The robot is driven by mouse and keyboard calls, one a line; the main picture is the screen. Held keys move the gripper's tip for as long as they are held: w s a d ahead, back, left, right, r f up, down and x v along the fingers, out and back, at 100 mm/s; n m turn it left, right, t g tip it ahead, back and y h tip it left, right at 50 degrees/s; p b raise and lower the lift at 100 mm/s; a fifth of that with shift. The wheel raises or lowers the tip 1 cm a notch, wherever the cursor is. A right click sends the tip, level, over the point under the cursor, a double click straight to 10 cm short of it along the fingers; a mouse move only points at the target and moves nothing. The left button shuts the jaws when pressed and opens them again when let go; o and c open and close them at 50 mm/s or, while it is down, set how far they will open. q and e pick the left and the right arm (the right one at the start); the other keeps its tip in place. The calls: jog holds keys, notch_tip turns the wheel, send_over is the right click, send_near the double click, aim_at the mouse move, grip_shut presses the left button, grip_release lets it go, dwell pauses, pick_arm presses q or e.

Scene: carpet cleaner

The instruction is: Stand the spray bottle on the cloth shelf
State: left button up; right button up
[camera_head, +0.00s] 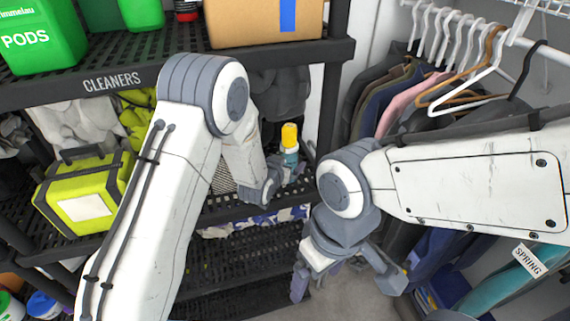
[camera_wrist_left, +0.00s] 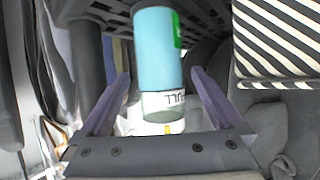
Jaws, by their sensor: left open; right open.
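The spray bottle (camera_head: 289,157) has a yellow top and a blue body. It appears upright at the right end of the middle shelf (camera_head: 225,209), which bears cloths. Its foot is hidden behind my gripper. In the left wrist view its blue body (camera_wrist_left: 157,50) lies between the fingers, with a gap on either side. My left gripper (camera_head: 277,180) is open around or just in front of the bottle; its fingers also show in the left wrist view (camera_wrist_left: 160,105). My right gripper (camera_head: 340,280) is open and empty, lower and to the right.
The upper shelf edge (camera_head: 115,82) reads CLEANERS and bears a green PODS tub (camera_head: 38,40) and a cardboard box (camera_head: 255,22). A yellow-green case (camera_head: 85,195) stands left on the middle shelf. Clothes (camera_head: 390,90) hang at right.

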pick_arm(q)
jog(key=b+v, duration=0.4)
jog(key=v, duration=0.8)
jog(key=shift+w, duration=0.15)
jog(key=p+x, duration=0.4)
jog(key=x, duration=0.7)
jog(key=shift+w+d, duration=0.15)
jog(key=shift+w, duration=0.25)
jog(key=shift+r, duration=0.75)
jog(key=shift+s, duration=0.1)
